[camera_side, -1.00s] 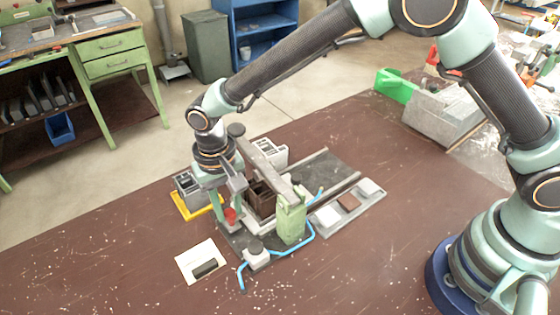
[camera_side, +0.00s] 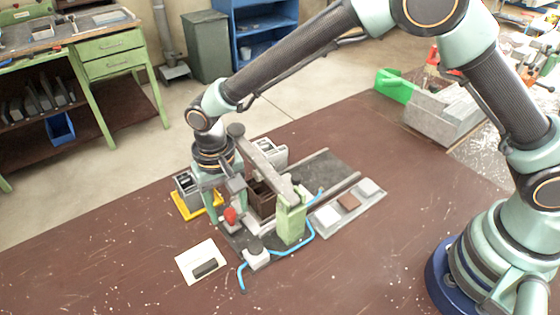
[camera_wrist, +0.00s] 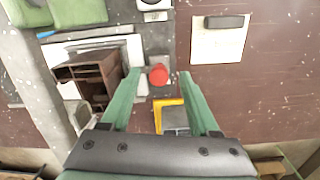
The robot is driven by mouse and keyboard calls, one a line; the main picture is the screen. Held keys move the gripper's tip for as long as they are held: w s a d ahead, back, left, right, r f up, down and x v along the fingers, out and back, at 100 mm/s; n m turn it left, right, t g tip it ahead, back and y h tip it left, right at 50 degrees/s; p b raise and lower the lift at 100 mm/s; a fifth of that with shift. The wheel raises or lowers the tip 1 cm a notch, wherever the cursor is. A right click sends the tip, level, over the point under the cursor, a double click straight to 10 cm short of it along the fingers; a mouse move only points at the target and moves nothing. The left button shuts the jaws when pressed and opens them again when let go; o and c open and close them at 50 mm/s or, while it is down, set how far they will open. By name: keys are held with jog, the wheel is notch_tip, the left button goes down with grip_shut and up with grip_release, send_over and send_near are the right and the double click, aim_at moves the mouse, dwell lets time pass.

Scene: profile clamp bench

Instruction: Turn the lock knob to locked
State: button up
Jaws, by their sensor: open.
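The red lock knob (camera_side: 230,215) stands at the front left of the clamp fixture in the side view. It also shows in the wrist view (camera_wrist: 158,75) as a round red cap on a dark plate. My gripper (camera_side: 228,212) is open and points down at the knob. In the wrist view its two green fingers (camera_wrist: 159,74) lie on either side of the knob, with a visible gap to each. I cannot tell how deep the fingertips reach beside it. The knob's turn position cannot be read.
A green post (camera_side: 291,222) and grey clamp arm rise close right of my gripper. A yellow-edged tray (camera_side: 188,210) stands behind. A white card (camera_side: 194,258) lies in front. The left tabletop is clear.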

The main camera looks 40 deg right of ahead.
aim_at(228, 212)
notch_tip(228, 212, up, 12)
jog(key=shift+w+a, duration=0.15)
dwell(0.5)
jog(key=s+d+r+n+t+y, duration=0.1)
jog(key=d+r, duration=0.4)
jog(key=d, duration=0.3)
jog(key=s+d+r+t, duration=0.15)
jog(key=d+r, duration=0.25)
jog(key=d, duration=0.5)
jog(key=s+d+t, duration=0.1)
jog(key=s+d, duration=0.3)
jog(key=d, duration=0.2)
jog(key=s+d+n+t, duration=0.1)
jog(key=s+d+t, duration=0.1)
jog(key=d, duration=0.4)
jog(key=shift+s+f+h, duration=0.2)
jog(key=shift+s+h, duration=0.2)
jog(key=shift+s, duration=0.45)
jog(key=shift+t, duration=0.25)
